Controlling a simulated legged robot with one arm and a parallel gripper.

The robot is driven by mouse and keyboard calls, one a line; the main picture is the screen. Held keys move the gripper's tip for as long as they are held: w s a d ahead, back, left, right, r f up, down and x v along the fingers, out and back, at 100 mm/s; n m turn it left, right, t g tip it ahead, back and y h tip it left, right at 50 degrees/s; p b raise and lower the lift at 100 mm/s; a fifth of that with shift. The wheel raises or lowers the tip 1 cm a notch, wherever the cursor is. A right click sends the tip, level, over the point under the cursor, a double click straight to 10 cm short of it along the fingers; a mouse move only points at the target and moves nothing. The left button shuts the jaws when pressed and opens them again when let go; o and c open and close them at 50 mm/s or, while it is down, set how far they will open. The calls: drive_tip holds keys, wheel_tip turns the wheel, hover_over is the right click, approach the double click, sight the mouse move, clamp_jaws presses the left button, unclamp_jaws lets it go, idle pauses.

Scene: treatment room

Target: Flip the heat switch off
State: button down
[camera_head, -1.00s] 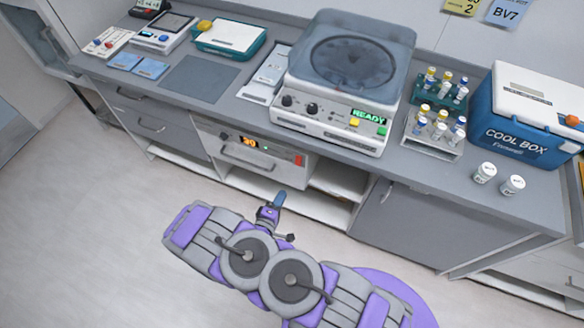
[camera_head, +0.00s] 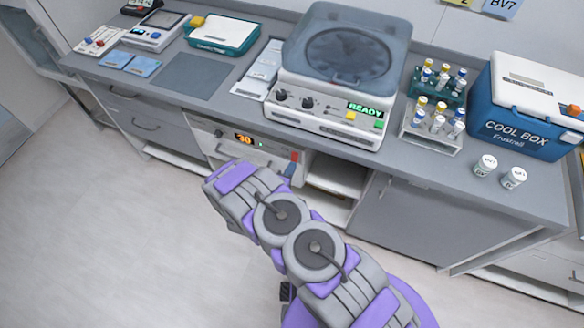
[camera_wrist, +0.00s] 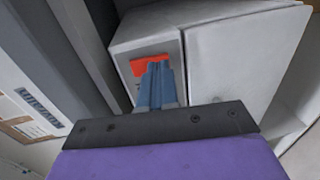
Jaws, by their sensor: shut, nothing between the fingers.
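The red heat switch (camera_head: 295,156) is at the right end of the white front panel (camera_head: 217,133) below the counter. An orange lit display reading 30 (camera_head: 244,138) is on the same panel. The switch also shows in the wrist view as a red patch (camera_wrist: 148,64), partly hidden behind my fingers. My gripper (camera_wrist: 157,70) has its blue fingers together with nothing between them. Its fingertips overlap the lower part of the red switch in the wrist view. In the head view my gripper (camera_head: 290,168) is just below the switch. I cannot tell whether they touch.
The grey counter (camera_head: 400,172) overhangs the panel. It bears a centrifuge with a READY display (camera_head: 325,112), tube racks (camera_head: 432,125), two vials and a cool box (camera_head: 520,125). An open shelf (camera_head: 332,175) is right of the panel. The floor at left is clear.

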drive_tip(key=shift+x, duration=0.75)
drive_tip(key=shift+a, duration=0.1)
drive_tip(key=shift+w+f, duration=0.1)
drive_tip(key=shift+w, duration=0.05)
drive_tip(key=shift+w+f+p, duration=0.15)
drive_tip(key=shift+f+p, duration=0.05)
drive_tip(key=shift+p, duration=0.2)
drive_tip(key=shift+w+d, duration=0.1)
drive_tip(key=shift+d, duration=0.15)
